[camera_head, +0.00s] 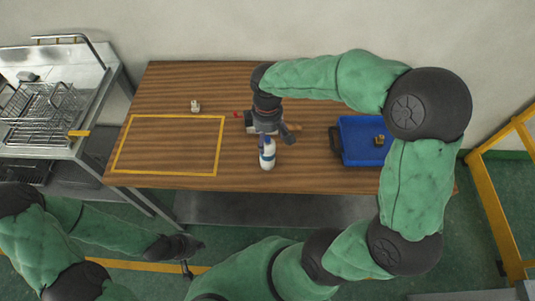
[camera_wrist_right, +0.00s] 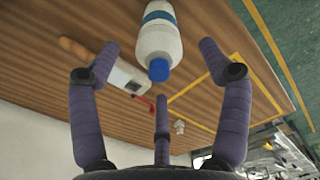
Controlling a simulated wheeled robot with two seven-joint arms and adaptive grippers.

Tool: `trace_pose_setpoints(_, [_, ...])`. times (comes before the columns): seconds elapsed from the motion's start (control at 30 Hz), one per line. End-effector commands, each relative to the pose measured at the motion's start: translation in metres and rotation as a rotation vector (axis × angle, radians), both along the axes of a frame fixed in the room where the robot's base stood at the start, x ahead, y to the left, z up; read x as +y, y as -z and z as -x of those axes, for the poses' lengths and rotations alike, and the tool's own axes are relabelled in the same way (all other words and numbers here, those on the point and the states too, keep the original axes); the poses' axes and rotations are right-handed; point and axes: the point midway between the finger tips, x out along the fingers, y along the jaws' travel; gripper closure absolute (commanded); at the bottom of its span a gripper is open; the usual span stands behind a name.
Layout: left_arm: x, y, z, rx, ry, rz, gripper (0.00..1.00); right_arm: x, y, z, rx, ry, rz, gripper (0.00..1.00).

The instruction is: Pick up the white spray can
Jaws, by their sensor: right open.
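The white spray can (camera_head: 267,158), a white bottle with a blue band and blue cap, is on the wooden table near its middle. In the right wrist view the can (camera_wrist_right: 159,40) shows its blue cap towards the camera, between the spread fingers. My right gripper (camera_head: 268,130) is above the table, right by the can; in its wrist view the gripper (camera_wrist_right: 158,62) is open, with no finger visibly closed on the can. My left gripper (camera_head: 187,258) is low in front of the table, away from the can; its fingers are too small to judge.
A grey-white tool with a wooden handle (camera_wrist_right: 75,48) lies beside the can. A small pale object (camera_head: 195,106) stands above the yellow-outlined area (camera_head: 168,117). A blue bin (camera_head: 363,155) holds a small item at right. A metal rack (camera_head: 42,110) stands left.

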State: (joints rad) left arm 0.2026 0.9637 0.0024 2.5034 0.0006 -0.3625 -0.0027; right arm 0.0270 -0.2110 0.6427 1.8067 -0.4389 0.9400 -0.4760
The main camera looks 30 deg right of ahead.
Motion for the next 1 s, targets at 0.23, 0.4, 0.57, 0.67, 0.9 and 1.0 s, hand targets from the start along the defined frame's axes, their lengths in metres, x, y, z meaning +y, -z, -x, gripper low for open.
trace_pose_setpoints(0.23, [0.0,0.013,0.0,0.0,0.0,0.0,1.0,0.0,0.037,0.0,0.004,0.001,0.0,0.22])
trace_pose_setpoints(0.4, [0.0,0.013,0.0,0.0,0.0,0.0,1.0,0.0,0.041,-0.001,0.001,0.001,-0.001,0.22])
trace_pose_setpoints(0.57, [0.0,0.012,0.0,0.0,0.0,0.0,1.0,0.0,0.04,-0.001,0.001,0.0,-0.001,0.36])
trace_pose_setpoints(0.67, [0.0,0.012,0.0,0.0,0.0,0.0,1.0,0.0,0.04,-0.001,0.001,0.0,-0.001,0.65])
trace_pose_setpoints(0.9, [0.0,0.012,0.0,0.0,0.0,0.0,1.0,0.0,0.04,-0.001,0.001,0.0,-0.001,1.0])
trace_pose_setpoints(1.0, [0.0,0.012,0.0,0.0,0.0,0.0,1.0,0.0,0.04,-0.001,0.001,0.0,0.0,1.0])
